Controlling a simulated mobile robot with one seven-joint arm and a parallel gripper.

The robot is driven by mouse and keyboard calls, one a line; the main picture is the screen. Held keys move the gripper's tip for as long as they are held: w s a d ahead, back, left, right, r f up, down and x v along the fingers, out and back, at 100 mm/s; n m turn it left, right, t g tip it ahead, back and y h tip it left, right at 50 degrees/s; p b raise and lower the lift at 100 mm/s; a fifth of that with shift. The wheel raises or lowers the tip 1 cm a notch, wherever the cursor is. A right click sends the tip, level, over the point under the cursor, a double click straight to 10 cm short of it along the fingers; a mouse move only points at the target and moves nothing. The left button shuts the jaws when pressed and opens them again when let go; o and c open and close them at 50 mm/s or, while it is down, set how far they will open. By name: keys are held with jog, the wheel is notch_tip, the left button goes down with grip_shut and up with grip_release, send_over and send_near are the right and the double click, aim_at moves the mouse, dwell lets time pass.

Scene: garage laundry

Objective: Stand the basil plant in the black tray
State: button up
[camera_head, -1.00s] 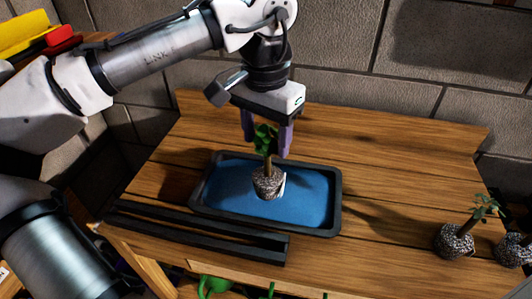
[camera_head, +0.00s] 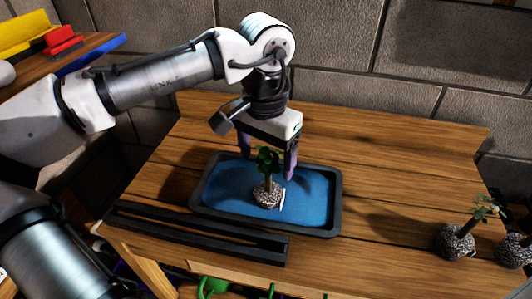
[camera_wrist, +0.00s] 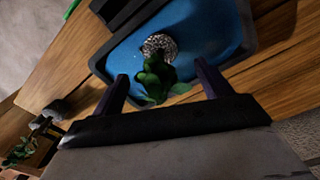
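The basil plant (camera_head: 268,194), with green leaves and a speckled root ball, stands about upright inside the black tray (camera_head: 335,215), near the middle of its blue floor. A thin white piece shows beside the root ball. In the wrist view the basil plant (camera_wrist: 157,45) shows its root ball on the blue floor of the black tray (camera_wrist: 96,64). My gripper (camera_head: 267,166) is open above the tray, its purple fingers spread on either side of the leaves. The wrist view shows gaps between the leaves and both fingers of my gripper (camera_wrist: 163,84).
Two other potted plants stand at the right of the wooden table, one (camera_head: 455,241) whole and one (camera_head: 514,249) cut by the frame edge. A dark slotted rail (camera_head: 195,232) lies along the tray's front. Bare table (camera_head: 390,180) lies right of the tray; a block wall rises behind.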

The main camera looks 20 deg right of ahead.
notch_tip(320, 180, up, 12)
jog(key=shift+r, duration=0.2)
dwell(0.4)
